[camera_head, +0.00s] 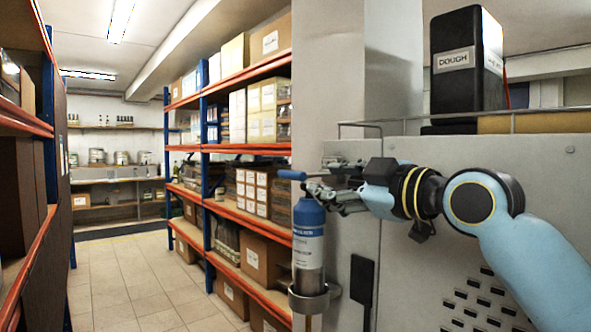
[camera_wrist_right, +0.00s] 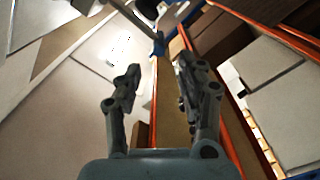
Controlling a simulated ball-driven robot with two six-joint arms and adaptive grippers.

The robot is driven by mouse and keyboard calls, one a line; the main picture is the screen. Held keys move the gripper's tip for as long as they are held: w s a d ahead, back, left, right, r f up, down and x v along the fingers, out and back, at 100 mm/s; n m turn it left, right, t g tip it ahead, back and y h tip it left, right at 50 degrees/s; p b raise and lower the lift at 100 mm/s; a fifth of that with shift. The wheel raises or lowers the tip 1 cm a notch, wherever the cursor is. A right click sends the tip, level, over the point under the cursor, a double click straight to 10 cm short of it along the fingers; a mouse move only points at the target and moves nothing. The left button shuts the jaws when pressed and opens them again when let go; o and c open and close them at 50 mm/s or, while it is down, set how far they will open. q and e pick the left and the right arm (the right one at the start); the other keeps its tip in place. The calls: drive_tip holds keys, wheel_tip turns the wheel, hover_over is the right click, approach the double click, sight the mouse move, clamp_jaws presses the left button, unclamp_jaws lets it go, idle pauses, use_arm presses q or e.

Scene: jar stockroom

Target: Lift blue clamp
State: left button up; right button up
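A small blue clamp-like piece (camera_head: 292,174) shows at the top of a blue and white cylinder (camera_head: 309,235) that stands upright in a metal ring holder (camera_head: 312,300). In the right wrist view a blue piece (camera_wrist_right: 158,44) lies just beyond the fingertips; it seems to be the same one. My right gripper (camera_head: 318,193) reaches in from the right beside the blue piece. In the right wrist view its fingers (camera_wrist_right: 157,76) are apart with nothing seen between them. I cannot tell whether it touches the cylinder top. My left gripper is not in view.
A grey metal cabinet (camera_head: 450,190) stands at the right, with a black box labelled DOUGH (camera_head: 455,60) and a wire rail on top. Orange and blue shelving with boxes (camera_head: 255,255) stands behind. The tiled aisle (camera_head: 140,285) at left is clear.

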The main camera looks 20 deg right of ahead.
sight(292, 176)
drive_tip(key=x, duration=0.3)
drive_tip(key=shift+w+a+r+p, duration=0.1)
drive_tip(key=shift+w+r+p, duration=0.05)
drive_tip(key=shift+r+p, duration=0.15)
drive_tip(key=p+x, duration=0.1)
drive_tip(key=x, duration=0.5)
drive_tip(key=shift+w+a+f, duration=0.15)
drive_tip(key=shift+w, duration=0.5)
drive_tip(key=shift+a, duration=0.1)
drive_tip(key=shift+c, duration=0.8)
drive_tip(key=shift+f, duration=0.1)
drive_tip(key=c, duration=0.7)
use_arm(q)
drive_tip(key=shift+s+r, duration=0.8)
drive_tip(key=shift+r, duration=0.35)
use_arm(e)
clamp_jaws()
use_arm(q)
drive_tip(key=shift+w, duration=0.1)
